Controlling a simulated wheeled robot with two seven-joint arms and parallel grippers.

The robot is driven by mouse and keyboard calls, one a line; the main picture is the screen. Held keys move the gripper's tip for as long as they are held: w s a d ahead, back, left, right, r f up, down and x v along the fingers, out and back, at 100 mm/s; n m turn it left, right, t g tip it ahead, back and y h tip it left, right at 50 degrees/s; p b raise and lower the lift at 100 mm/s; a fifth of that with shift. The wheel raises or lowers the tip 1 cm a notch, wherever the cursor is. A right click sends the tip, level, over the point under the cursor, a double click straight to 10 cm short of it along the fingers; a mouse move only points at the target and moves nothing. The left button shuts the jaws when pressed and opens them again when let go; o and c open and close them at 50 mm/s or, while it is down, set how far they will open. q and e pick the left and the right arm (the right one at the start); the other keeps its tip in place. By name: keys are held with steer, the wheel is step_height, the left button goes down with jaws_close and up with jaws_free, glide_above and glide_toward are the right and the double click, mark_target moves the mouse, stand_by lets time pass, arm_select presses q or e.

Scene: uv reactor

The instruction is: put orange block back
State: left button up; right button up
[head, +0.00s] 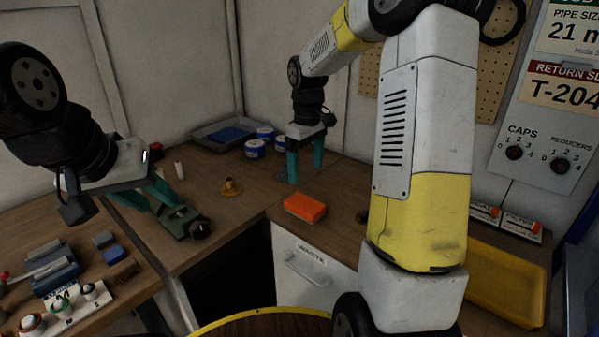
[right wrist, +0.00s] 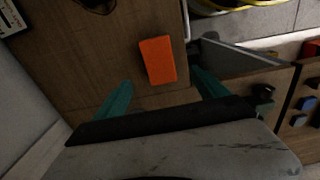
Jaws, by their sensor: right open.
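The orange block (head: 305,207) lies flat on the wooden worktop near its front edge, above a white drawer front. In the right wrist view the orange block (right wrist: 158,60) lies ahead of the fingertips, roughly between their lines. My right gripper (head: 305,172) points down with its teal fingers apart and empty, behind the block in the head view and not touching it. Its two fingers also show in the right wrist view (right wrist: 162,88). My left gripper (head: 145,197) hangs over the left worktop, close to a dark green tool; its finger gap is unclear.
A yellow tray (head: 505,285) sits at the right, partly behind my right arm. Blue-and-white tins (head: 256,148) and a grey tray (head: 222,134) stand at the back. A brass fitting (head: 231,187) and a dark green tool (head: 183,222) lie on the left worktop.

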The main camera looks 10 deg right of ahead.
steer(key=s+a+r+m+t+y, duration=0.1)
steer(key=s+r+m+t, duration=0.2)
steer(key=s, duration=0.8)
steer(key=s+a+r+m+t+y, duration=0.1)
steer(key=s+r+m+t, duration=0.2)
steer(key=s+r, duration=0.5)
steer(key=shift+s+a+m, duration=0.15)
steer(key=shift+s+m, duration=0.35)
steer(key=shift+s, duration=1.8)
